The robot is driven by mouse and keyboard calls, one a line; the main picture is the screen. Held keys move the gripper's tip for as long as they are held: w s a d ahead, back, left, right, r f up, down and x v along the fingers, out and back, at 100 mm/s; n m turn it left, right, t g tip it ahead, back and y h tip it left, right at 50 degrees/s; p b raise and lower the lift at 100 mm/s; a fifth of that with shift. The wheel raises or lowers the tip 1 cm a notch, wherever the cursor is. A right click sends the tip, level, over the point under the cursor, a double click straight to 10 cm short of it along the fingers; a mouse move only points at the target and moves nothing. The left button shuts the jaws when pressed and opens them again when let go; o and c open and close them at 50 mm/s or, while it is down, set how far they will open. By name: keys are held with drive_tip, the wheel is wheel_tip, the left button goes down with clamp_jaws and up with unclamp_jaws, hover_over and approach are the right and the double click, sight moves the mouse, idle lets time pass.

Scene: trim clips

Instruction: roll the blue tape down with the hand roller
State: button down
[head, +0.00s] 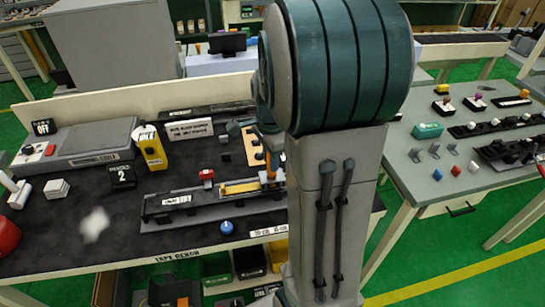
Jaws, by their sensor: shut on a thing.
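My gripper (269,153) is partly hidden behind my own arm, over the right part of the long dark fixture (205,211) on the tape bench. It is shut on what looks like the hand roller (270,174), of which a small orange part shows. The roller is low at the right end of a yellow strip (240,187) on the fixture. Whether it touches the surface, I cannot tell. I cannot make out the blue tape clearly. The fixture's right end is hidden by my arm.
A blue knob (227,228) stands at the bench front. A red-topped block (206,176) is just behind the fixture. A yellow device (151,148), a "2" card (122,176) and a grey machine (90,145) stand left. Another table (422,180) with parts is right.

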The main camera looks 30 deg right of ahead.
drive_tip(key=shift+w+a+f+p, duration=0.1)
drive_tip(key=shift+w+a+p, duration=0.2)
drive_tip(key=shift+a, duration=1.05)
drive_tip(key=shift+w+a+p, duration=0.1)
drive_tip(key=shift+w+a, duration=0.3)
drive_tip(key=shift+a, duration=1)
drive_tip(key=shift+w+a+f+p, duration=0.1)
drive_tip(key=shift+w+a+p, duration=0.2)
drive_tip(key=shift+a, duration=1.05)
drive_tip(key=shift+w+a, duration=0.1)
wheel_tip(320, 180, up, 8)
drive_tip(key=p, duration=0.6)
drive_tip(key=shift+w+r, duration=0.15)
drive_tip(key=shift+r, duration=0.05)
